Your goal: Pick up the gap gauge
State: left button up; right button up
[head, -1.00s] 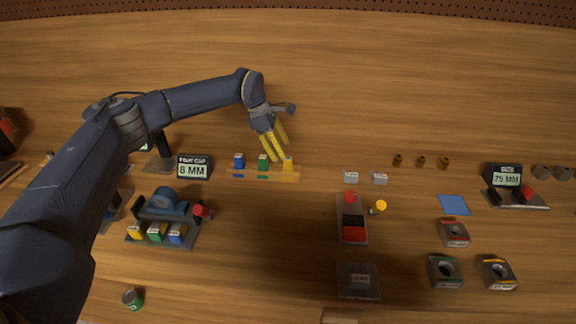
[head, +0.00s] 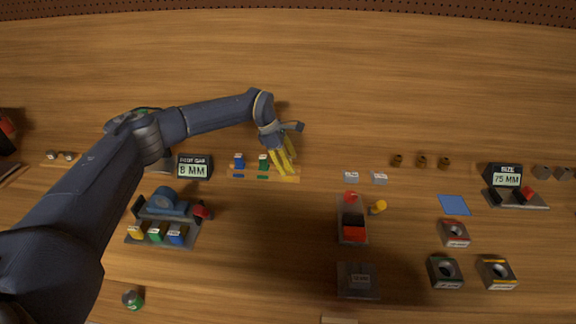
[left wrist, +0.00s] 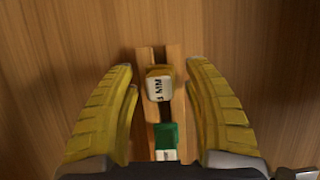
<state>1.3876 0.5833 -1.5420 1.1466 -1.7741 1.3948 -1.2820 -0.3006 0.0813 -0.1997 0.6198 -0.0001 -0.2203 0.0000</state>
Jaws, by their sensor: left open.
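The gap gauges stand on a wooden rack (head: 240,174): a blue one (head: 239,160), a green one (head: 263,161) and a yellow one. The yellow gauge (left wrist: 159,85) shows in the left wrist view with a white label reading in MM; its number is unclear. In the head view the fingers mostly hide the yellow gauge. My right gripper is not in view.
A display (head: 194,167) reading 8 MM stands left of the rack. A dark stand (head: 165,222) with a blue motor-like part and coloured blocks is below it. Two small grey labelled blocks (head: 351,176) lie to the right. The table behind the rack is clear.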

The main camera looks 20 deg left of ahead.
pick_arm(q)
grip_shut()
jog(key=shift+r, duration=0.15)
dwell(0.4)
